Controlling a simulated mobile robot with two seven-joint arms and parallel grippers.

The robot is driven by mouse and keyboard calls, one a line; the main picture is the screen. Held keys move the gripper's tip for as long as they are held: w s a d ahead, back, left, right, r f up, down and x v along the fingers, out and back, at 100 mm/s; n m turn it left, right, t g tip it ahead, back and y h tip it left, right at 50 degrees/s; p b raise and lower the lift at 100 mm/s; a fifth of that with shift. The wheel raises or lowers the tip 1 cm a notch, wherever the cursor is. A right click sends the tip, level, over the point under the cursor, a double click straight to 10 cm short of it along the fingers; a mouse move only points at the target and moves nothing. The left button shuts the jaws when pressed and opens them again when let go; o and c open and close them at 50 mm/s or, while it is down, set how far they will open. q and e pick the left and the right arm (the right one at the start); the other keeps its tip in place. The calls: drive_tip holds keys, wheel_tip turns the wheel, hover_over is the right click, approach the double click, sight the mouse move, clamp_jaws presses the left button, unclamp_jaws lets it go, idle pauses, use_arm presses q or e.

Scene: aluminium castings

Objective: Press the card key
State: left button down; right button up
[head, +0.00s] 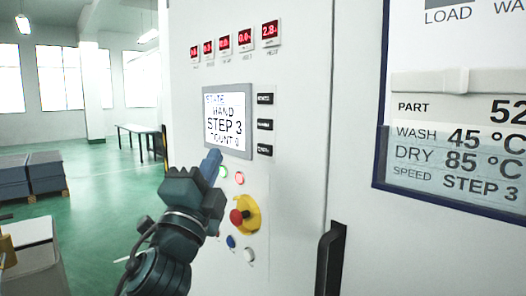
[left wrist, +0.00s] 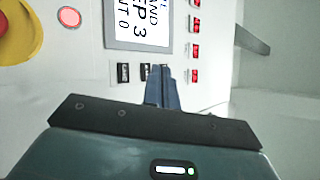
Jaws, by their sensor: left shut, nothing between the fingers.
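Three dark keys stand in a column right of the screen: a top key (head: 265,99), a middle key (head: 265,124) and a bottom key (head: 264,149). Their labels are too small to read, so I cannot tell which is the card key. In the left wrist view, two dark keys show left of the fingers, one (left wrist: 123,72) clear and one (left wrist: 145,72) close to them; the fingers partly cover a third. My left gripper (head: 212,160) is shut and empty, in front of the panel below the screen; its fingers also show in the left wrist view (left wrist: 161,80). Contact cannot be told.
The lit screen (head: 223,122) reads STEP 3. A red stop button (head: 238,216) on a yellow plate and several small buttons sit below it. Red number displays (head: 224,44) line the top. A dark door handle (head: 328,260) sticks out at the lower right. Open floor lies left.

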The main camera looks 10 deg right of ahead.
sight(265, 149)
use_arm(q)
drive_tip(key=shift+w+d+b, duration=0.45)
drive_tip(key=shift+w+d, duration=0.35)
drive_tip(key=shift+d, duration=0.3)
drive_tip(key=shift+w+d+b, duration=0.45)
drive_tip(key=shift+w+d, duration=0.3)
drive_tip(key=shift+d, duration=0.3)
drive_tip(key=shift+w+d+b, duration=0.45)
drive_tip(key=shift+w+d, duration=0.35)
drive_tip(key=shift+d, duration=0.3)
use_arm(e)
drive_tip(key=shift+a+f+y, duration=0.3)
drive_tip(key=shift+a+y, duration=0.1)
drive_tip(key=shift+a, duration=0.25)
drive_tip(key=shift+w+d+r+t, duration=0.15)
drive_tip(key=shift+w+t, duration=0.2)
drive_tip(key=shift+t, duration=0.05)
drive_tip(key=shift+s+f, duration=0.2)
drive_tip(key=shift+s, duration=0.1)
use_arm(q)
drive_tip(key=shift+w+d, duration=0.1)
drive_tip(key=shift+d, duration=0.05)
drive_tip(key=shift+w+d, duration=0.15)
drive_tip(key=shift+d, duration=0.05)
use_arm(e)
drive_tip(key=shift+w, duration=0.25)
